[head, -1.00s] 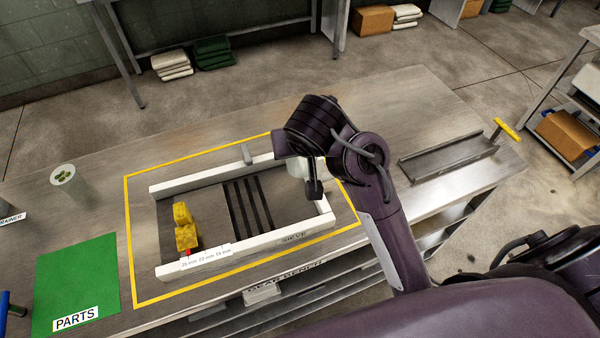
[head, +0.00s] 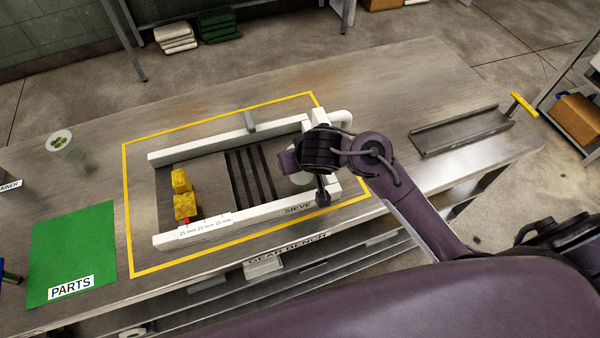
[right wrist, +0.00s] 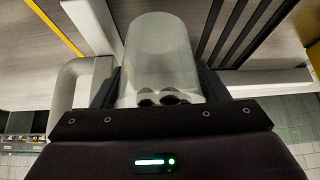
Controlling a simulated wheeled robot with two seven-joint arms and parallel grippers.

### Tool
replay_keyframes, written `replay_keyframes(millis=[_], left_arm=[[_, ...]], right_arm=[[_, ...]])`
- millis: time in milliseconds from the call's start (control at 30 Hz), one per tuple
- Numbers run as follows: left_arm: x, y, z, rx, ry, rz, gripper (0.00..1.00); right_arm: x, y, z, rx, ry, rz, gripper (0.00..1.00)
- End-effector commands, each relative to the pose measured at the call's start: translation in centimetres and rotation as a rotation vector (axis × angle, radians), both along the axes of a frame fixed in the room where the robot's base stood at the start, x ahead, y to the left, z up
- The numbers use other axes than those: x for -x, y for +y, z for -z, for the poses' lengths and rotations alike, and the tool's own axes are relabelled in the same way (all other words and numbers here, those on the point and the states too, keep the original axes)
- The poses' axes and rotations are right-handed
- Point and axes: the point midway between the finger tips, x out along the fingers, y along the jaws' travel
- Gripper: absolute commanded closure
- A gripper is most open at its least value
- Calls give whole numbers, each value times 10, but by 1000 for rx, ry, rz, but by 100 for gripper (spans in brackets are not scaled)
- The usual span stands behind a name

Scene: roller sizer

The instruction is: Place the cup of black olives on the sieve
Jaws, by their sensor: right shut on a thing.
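My right gripper (head: 305,182) is over the right end of the white-framed sieve (head: 238,219) in the head view. In the right wrist view the gripper (right wrist: 160,90) is shut on a translucent cup (right wrist: 160,45), with dark olives showing at its near end. In the head view only a pale part of the cup (head: 300,178) shows beside the gripper; the arm hides the rest. I cannot tell whether the cup touches the sieve. The sieve has dark bars (head: 250,175) across its right half. My left gripper is not in view.
A clear cup with green pieces (head: 62,146) stands at the left, near a green PARTS mat (head: 72,245). A grey tray (head: 460,130) with a yellow handle lies at the right. The back of the bench is clear.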

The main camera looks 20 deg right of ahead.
Motion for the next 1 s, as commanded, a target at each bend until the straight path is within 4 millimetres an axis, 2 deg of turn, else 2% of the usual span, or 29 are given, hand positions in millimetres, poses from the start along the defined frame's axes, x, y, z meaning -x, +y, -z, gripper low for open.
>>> replay_keyframes(millis=[300,800,833,900,1000], left_arm=[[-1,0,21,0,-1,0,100],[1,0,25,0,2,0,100],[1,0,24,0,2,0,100],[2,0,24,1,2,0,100],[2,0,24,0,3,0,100]], right_arm=[[0,-1,39,4,-1,0,59],[0,0,47,0,-1,1,59],[0,0,46,0,0,1,28],[0,-1,46,0,0,1,23],[0,-1,46,1,0,2,23]])
